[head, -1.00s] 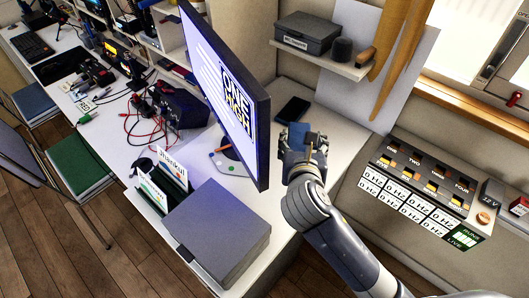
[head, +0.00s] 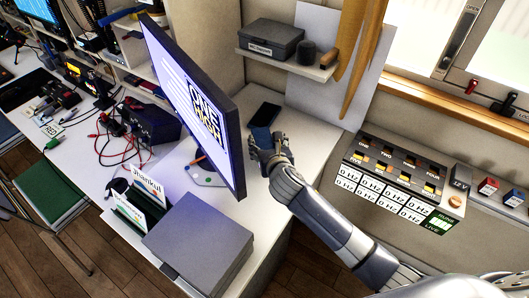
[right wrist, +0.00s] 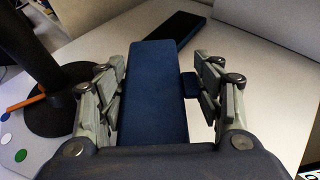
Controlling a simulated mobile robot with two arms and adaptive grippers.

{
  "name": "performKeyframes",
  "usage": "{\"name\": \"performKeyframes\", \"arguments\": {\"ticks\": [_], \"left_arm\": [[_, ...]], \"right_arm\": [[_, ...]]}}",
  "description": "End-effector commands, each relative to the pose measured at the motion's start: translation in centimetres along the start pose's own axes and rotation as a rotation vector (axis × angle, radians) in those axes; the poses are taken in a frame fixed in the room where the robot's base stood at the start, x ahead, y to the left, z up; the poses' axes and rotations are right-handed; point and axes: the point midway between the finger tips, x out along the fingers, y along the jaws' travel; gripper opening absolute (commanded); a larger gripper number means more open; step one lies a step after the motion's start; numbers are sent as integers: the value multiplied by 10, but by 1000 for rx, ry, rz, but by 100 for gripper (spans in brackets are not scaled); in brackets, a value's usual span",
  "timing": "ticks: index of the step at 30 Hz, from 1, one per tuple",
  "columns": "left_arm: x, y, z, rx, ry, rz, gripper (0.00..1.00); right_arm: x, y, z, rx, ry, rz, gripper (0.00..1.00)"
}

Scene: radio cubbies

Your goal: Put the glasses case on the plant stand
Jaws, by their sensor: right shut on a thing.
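A dark blue oblong case, which I take for the glasses case (head: 261,138), is between the fingers of my right gripper (head: 264,152) over the white desk. In the right wrist view the case (right wrist: 157,95) lies lengthwise between the two fingers of the gripper (right wrist: 160,105), which is shut on it. Its near end is hidden by the gripper body. I cannot tell whether the case touches the desk. I cannot make out a plant stand in these frames. My left gripper is not in view.
A monitor (head: 185,95) stands close left of the gripper; its dark stand (right wrist: 75,100) shows in the wrist view. A black phone-like slab (head: 264,115) lies just beyond the case. A shelf (head: 290,62) hangs behind. A grey box (head: 198,240) sits at the desk's front.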

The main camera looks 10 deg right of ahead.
Motion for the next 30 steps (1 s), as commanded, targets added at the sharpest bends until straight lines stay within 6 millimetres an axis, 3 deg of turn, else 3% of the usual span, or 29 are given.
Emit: {"name": "performKeyframes", "arguments": {"ticks": [8,19,20,22,30], "left_arm": [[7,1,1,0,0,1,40],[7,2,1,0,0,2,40],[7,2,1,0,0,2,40],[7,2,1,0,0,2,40],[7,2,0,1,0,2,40]], "right_arm": [[13,1,-33,0,2,0,31],[15,0,-36,0,0,1,31],[15,0,-36,0,1,0,65],[15,0,-36,0,1,0,81],[15,0,-36,-1,2,0,81]]}}
